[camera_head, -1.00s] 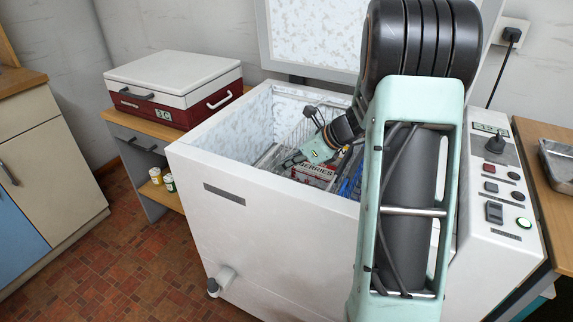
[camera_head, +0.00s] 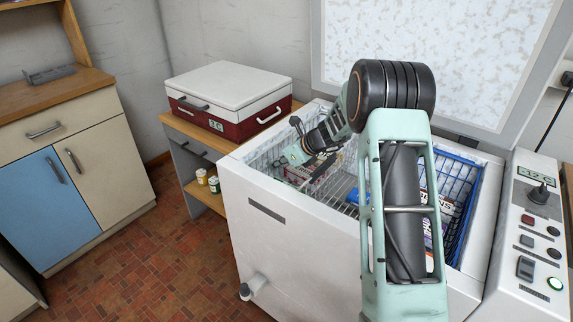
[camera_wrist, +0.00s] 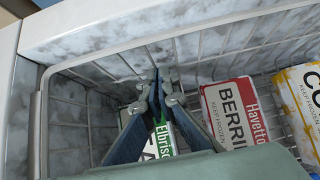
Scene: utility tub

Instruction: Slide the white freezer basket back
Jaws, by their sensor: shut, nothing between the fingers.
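The white wire basket hangs inside the open chest freezer (camera_head: 250,185), at its left end. Its rim (camera_wrist: 46,125) and wire walls show in the wrist view. My gripper (camera_wrist: 160,82) is shut and empty, its fingertips close to the basket's wire wall; I cannot tell whether they touch it. In the head view my gripper's body reaches down into the freezer's left side and its fingertips are hidden. The basket holds a red and white berries box (camera_wrist: 236,105), a green and white box (camera_wrist: 163,138) and a yellow-edged pack (camera_wrist: 302,95).
A blue wire basket (camera_head: 465,180) with packs in it is at the freezer's right, partly behind my arm. The lid (camera_head: 430,55) stands open behind. A red and white cooler (camera_head: 228,90) sits on the side table at left. The control panel (camera_head: 535,210) is at right.

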